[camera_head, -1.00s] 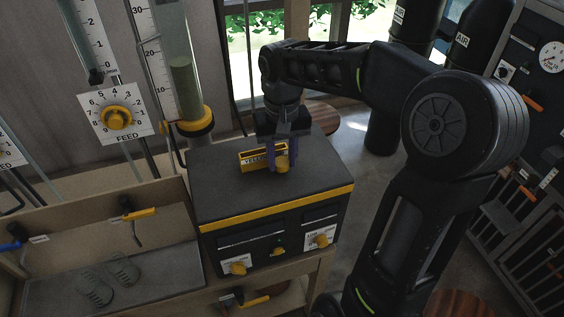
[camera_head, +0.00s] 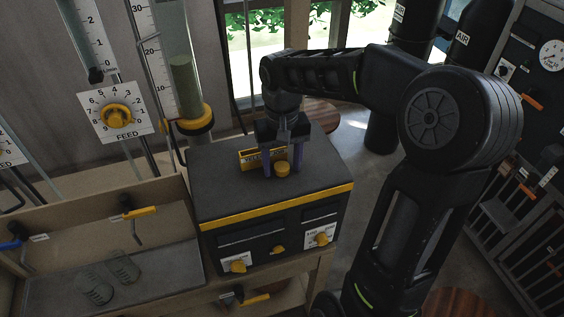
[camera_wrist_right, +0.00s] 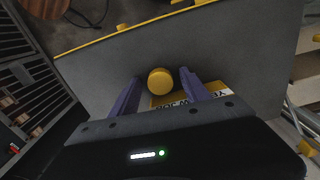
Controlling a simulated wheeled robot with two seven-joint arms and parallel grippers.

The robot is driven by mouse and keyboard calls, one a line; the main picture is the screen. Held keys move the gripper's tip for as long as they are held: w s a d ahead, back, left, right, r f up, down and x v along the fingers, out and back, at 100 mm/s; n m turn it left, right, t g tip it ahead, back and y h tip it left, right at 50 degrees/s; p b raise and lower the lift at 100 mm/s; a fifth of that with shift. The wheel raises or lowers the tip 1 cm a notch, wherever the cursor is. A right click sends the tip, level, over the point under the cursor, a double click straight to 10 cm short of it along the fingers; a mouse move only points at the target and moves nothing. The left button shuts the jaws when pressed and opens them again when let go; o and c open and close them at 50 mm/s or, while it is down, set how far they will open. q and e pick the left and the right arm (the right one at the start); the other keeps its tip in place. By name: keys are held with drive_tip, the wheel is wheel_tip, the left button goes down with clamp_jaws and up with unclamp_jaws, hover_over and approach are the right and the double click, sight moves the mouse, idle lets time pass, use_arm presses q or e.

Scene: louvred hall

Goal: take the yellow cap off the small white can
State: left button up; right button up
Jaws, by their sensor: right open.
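The yellow cap (camera_head: 282,169) rests on the dark grey top of a cabinet (camera_head: 225,180), and from above it shows as a round yellow disc in the right wrist view (camera_wrist_right: 160,81). No white can shows in either view. My right gripper (camera_head: 282,172) is open around the cap, one finger on each side; in the wrist view there are gaps between the fingers (camera_wrist_right: 160,79) and the cap. My left gripper is not in view.
A yellow lettered holder or sign (camera_head: 250,158) stands close behind the cap on the cabinet top. The rest of that top is clear. Gauge tubes and a feed dial (camera_head: 117,117) stand behind.

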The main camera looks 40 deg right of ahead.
sight(282, 167)
drive_tip(key=shift+r, duration=0.25)
drive_tip(key=shift+w+r, duration=0.1)
drive_tip(key=shift+r, duration=0.2)
wheel_tip(282, 167, up, 11)
drive_tip(key=p, duration=0.2)
drive_tip(key=shift+r+p, duration=0.15)
drive_tip(key=shift+p, duration=0.2)
drive_tip(key=shift+o, duration=0.5)
